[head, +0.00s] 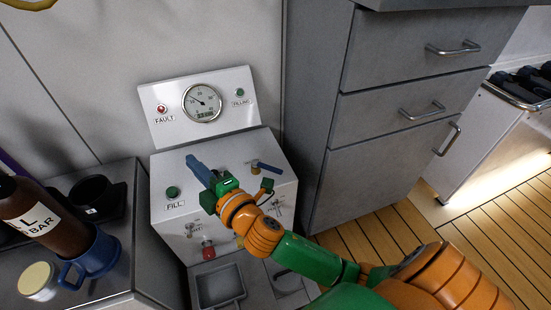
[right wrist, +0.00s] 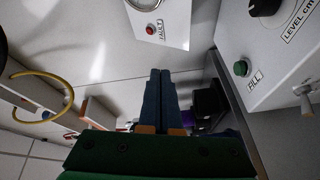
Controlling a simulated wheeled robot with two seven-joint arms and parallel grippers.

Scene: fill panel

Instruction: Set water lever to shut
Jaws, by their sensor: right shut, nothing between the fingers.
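A white fill panel (head: 228,151) stands against the wall, with a sloped face under an upright gauge board. A blue-handled lever (head: 266,167) on a brass-coloured fitting sits at the right of the sloped face. Its handle points right and slightly down; I cannot read a label for it. Small metal levers (head: 277,209) show on the front face, partly behind my arm. My right gripper (head: 191,160) is shut and empty above the panel, left of the blue lever and apart from it. Its shut fingers also show in the right wrist view (right wrist: 160,75). My left gripper is out of view.
The board carries a gauge (head: 202,102) and a red FAULT light (head: 161,109). A green FILL button (head: 172,191) and a red knob (head: 208,248) are on the panel. Grey drawers (head: 400,105) flank the right.

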